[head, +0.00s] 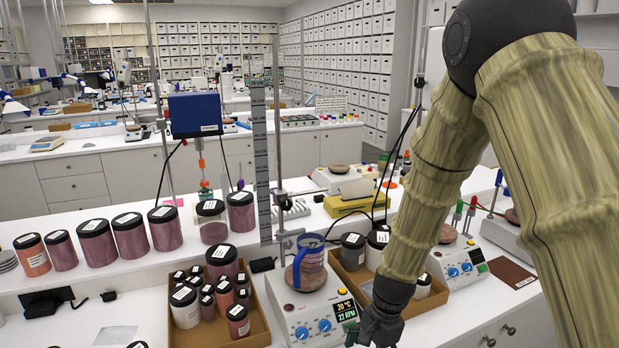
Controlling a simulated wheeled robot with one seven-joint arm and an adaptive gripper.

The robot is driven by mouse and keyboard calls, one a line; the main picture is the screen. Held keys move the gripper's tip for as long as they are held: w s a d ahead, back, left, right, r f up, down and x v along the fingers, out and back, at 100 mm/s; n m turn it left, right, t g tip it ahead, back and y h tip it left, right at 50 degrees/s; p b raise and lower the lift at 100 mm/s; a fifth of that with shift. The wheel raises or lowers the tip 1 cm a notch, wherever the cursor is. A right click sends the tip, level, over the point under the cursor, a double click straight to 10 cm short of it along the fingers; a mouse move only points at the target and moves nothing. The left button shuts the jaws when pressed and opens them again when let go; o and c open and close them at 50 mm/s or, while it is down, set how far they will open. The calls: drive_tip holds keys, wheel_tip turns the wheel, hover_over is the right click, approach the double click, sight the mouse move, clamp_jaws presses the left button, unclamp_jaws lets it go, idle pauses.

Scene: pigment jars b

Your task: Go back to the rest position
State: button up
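My arm comes down from the upper right in the head view. My gripper (368,331) is at the lower middle, dark and seen from behind and above. It is close to the right side of a hotplate stirrer (307,303) whose display reads 20 °C and 22 RPM. Its fingers are small and partly hidden, so I cannot tell whether they are open or shut, or whether they hold anything.
A cardboard tray (262,330) of jars lies left of the stirrer. Another cardboard box (345,277) with jars is behind my gripper, partly hidden by my arm. Large dark-lidded jars (164,229) line the raised shelf. A second stirrer (458,263) stands to the right.

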drive_tip(key=s+d+f+n+h+b, duration=0.1)
drive_tip(key=s+d+f+n+b, duration=0.15)
drive_tip(key=s+f, duration=0.65)
drive_tip(key=s+d+f+n+h+b, duration=0.1)
drive_tip(key=s+d+f+n+b, duration=0.25)
drive_tip(key=f, duration=1.05)
drive_tip(key=s+d+f+n+b, duration=0.1)
drive_tip(key=s+f+n, duration=0.1)
drive_tip(key=s+f, duration=0.4)
drive_tip(key=s+d+f+n+b, duration=0.1)
drive_tip(key=s+f, duration=0.5)
drive_tip(key=s, duration=0.7)
drive_tip(key=shift+d+n+t+b, duration=0.25)
drive_tip(key=shift+n+t+b, duration=0.2)
drive_tip(key=shift+n, duration=0.85)
drive_tip(key=shift+c, duration=0.4)
